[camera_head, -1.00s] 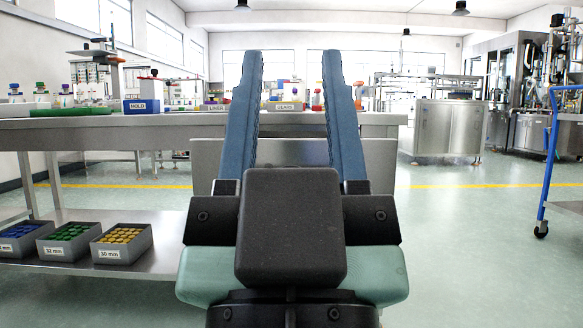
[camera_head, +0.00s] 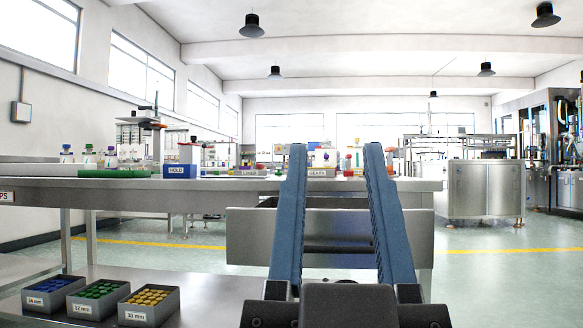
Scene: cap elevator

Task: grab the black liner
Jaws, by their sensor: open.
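My gripper (camera_head: 336,150) is open, its two long blue fingers apart and pointing away from me with nothing held between them. It stands in front of the workbench (camera_head: 150,192), overlapping the bench top in the picture. A low bin with a label that seems to read LINER (camera_head: 250,172) sits on the bench, left of the fingers. I cannot make out a black liner in it or elsewhere; things there are too small to tell.
A blue and white HOLD box (camera_head: 181,171) and a green tray (camera_head: 113,173) stand on the bench. Another labelled bin (camera_head: 318,172) shows between the fingers. Cap boxes (camera_head: 149,316) sit on the lower shelf. Open floor (camera_head: 490,275) lies at right.

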